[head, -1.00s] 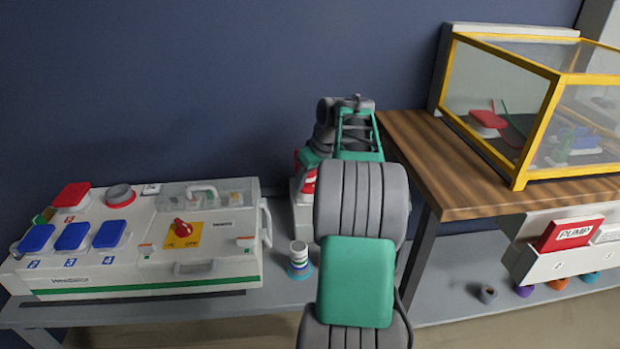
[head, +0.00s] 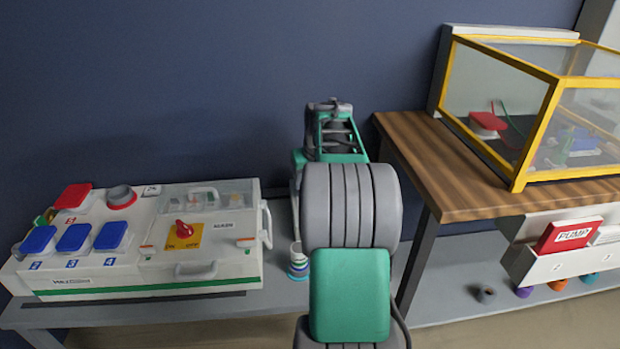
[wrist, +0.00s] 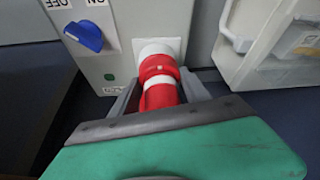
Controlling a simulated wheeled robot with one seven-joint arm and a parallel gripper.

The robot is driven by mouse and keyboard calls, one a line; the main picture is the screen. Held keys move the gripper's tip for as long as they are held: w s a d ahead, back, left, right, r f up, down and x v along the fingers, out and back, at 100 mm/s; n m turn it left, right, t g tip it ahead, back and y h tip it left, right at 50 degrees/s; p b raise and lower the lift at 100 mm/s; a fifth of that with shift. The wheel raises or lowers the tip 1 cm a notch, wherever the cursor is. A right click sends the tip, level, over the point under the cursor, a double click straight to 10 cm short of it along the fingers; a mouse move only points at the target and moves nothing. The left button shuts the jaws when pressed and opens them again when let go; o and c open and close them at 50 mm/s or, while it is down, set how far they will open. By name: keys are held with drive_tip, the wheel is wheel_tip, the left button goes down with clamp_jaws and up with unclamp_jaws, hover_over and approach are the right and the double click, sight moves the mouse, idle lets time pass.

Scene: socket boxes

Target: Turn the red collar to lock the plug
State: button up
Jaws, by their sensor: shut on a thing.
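The red collar (wrist: 158,67) shows in the wrist view around the plug, close to a white socket on the face of a grey-white box (wrist: 105,45). A white band and the red plug body (wrist: 160,97) lie nearer to me. My gripper (wrist: 162,82) has one finger on each side of the collar and is shut on it. The plug looks seated against the socket, but its depth in the socket is hidden. In the head view my own arm hides the gripper, collar and plug.
A blue knob (wrist: 84,37) sits beside the socket, with an OFF label above. A clear-lidded case (wrist: 270,50) stands right of the socket. In the head view, a switch box (head: 130,270) stands left, a striped cup (head: 298,262) beside my arm, and a wooden table (head: 450,175) right.

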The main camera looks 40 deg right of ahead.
drive_tip(key=m+p, duration=0.1)
drive_tip(key=m, duration=0.1)
drive_tip(key=m+g+h+p, duration=0.1)
drive_tip(key=m+p, duration=0.1)
drive_tip(key=shift+w+a+r+m+h, duration=0.1)
drive_tip(key=shift+a+r+m+h, duration=0.1)
drive_tip(key=shift+m+h, duration=0.1)
drive_tip(key=shift+f+m+g+h+p, duration=0.15)
drive_tip(key=shift+m+g+h+p, duration=0.35)
drive_tip(key=shift+m+p, duration=1.05)
drive_tip(key=shift+m, duration=0.35)
drive_tip(key=o, duration=1.4)
drive_tip(key=p+v, duration=0.1)
drive_tip(key=v, duration=0.6)
drive_tip(key=shift+w+a+r, duration=0.1)
drive_tip(key=shift+r, duration=0.25)
